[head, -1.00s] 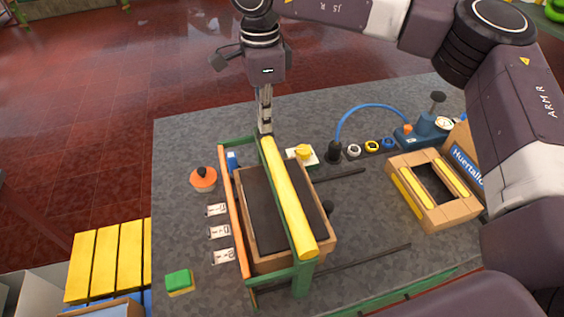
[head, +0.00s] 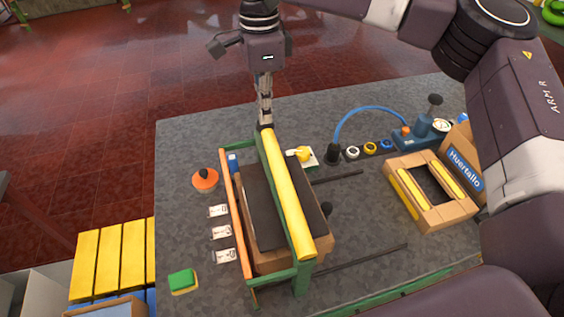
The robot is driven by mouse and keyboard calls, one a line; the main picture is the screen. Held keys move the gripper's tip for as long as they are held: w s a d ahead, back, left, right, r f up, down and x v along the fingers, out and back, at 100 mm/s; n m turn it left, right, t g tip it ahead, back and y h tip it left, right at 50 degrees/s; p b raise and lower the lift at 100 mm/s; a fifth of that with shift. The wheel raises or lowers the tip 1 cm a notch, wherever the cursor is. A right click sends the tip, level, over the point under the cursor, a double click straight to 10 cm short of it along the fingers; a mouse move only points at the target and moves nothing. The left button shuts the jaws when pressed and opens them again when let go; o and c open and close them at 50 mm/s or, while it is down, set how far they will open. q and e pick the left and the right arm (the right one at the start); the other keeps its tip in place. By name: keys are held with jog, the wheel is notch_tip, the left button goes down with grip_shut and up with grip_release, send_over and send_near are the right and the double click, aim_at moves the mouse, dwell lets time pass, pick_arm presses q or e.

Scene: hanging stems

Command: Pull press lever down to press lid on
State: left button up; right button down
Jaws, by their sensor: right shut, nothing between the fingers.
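The press lever is a yellow bar (head: 286,195) on a green frame (head: 303,278), lying lengthwise above a wooden box (head: 268,262). A dark lid or panel (head: 262,205) shows on the box, partly hidden under the yellow bar. My right gripper (head: 265,122) is shut with nothing in its fingers. Its fingertips are at the far end of the yellow bar; I cannot tell whether they touch it. My left gripper is not in view.
An orange bar (head: 238,225) runs along the frame's left side. A blue pump with a gauge (head: 420,132) and a cardboard frame with yellow strips (head: 457,211) stand at the right. A green block (head: 183,281), an orange knob piece (head: 205,180) and white cards (head: 222,232) lie at the left.

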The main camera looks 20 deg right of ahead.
jog(key=shift+r+p, duration=1)
jog(key=shift+r, duration=0.95)
